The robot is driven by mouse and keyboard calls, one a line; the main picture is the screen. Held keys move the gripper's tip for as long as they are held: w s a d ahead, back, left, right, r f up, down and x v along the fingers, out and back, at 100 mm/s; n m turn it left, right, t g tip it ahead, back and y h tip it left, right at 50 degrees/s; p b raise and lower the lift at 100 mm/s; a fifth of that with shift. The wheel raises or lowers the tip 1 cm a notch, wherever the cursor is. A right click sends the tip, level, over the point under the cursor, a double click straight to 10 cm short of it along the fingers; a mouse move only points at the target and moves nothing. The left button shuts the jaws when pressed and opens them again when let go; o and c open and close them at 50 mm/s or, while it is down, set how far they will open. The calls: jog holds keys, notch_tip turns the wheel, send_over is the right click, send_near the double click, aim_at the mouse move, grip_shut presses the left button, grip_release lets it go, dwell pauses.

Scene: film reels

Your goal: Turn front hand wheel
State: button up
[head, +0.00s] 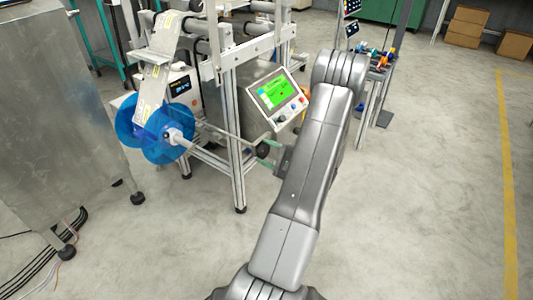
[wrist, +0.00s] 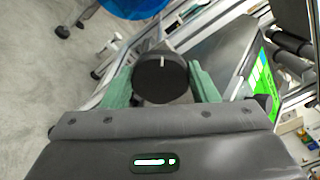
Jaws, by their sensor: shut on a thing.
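The front hand wheel is a black round knob with a white mark on its face. In the wrist view the hand wheel (wrist: 162,80) sits between the two green fingers of my gripper (wrist: 161,76), one on each side, and the gripper is shut on it. The white mark points to the top of the picture. In the head view the hand wheel (head: 262,152) is small and dark at the front of the machine's frame. My gripper (head: 268,152) reaches it from the right, its body partly hidden behind my arm.
A blue film reel (head: 168,137) hangs on a shaft left of the hand wheel. A control panel with a green screen (head: 277,92) is just above. A metal cabinet (head: 60,110) stands at the left. The floor (head: 430,200) at the right is clear.

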jog(key=o, duration=1)
jog(key=shift+c, duration=0.2)
jog(key=shift+d, duration=0.1)
jog(key=p+v, duration=0.3)
jog(key=v, duration=1)
jog(key=shift+s+d, duration=0.25)
